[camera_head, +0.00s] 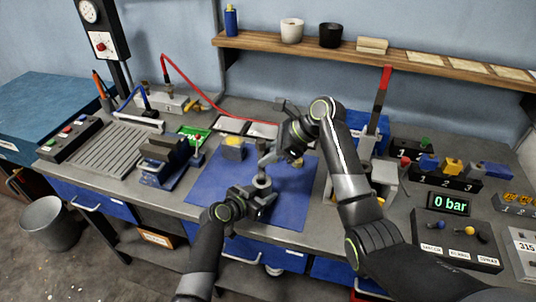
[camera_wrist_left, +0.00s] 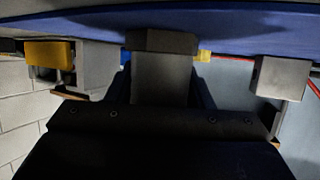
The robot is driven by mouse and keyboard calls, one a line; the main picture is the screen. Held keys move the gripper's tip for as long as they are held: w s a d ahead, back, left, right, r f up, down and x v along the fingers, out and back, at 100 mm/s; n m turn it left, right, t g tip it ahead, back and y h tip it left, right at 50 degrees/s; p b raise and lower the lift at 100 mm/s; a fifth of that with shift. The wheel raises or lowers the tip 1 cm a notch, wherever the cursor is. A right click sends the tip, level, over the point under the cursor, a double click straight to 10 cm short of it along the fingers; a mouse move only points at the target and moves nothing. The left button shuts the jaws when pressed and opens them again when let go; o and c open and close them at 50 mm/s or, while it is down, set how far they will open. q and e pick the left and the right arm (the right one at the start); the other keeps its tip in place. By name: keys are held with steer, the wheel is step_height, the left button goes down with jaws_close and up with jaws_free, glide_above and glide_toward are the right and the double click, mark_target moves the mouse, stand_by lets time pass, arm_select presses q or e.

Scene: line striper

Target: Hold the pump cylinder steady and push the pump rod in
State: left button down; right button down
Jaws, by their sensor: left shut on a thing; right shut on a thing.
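The pump cylinder (camera_head: 262,186) is a grey metal part standing over the blue mat (camera_head: 213,185) in the middle of the bench. My left gripper (camera_head: 259,196) is shut on it from the front, low down. The pump rod (camera_head: 268,159) shows as a grey piece above the cylinder. My right gripper (camera_head: 278,153) comes in from the upper right and is shut on the rod's upper end. Its fingers partly hide the rod, so how far it sits in the cylinder is unclear. The left wrist view mostly shows dark gripper parts under the blue mat edge (camera_wrist_left: 230,20).
A grey block with a yellowish part (camera_head: 233,149) stands on the mat's back left. A blue vise (camera_head: 165,160) is left of the mat. A display (camera_head: 448,204) reading 0 bar stands at right. The mat's front left is clear.

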mark_target(268, 181)
steer(key=shift+f, duration=3.9)
stand_by(1.7)
steer(key=shift+r, duration=0.45)
stand_by(0.9)
steer(key=shift+f, duration=0.35)
stand_by(0.7)
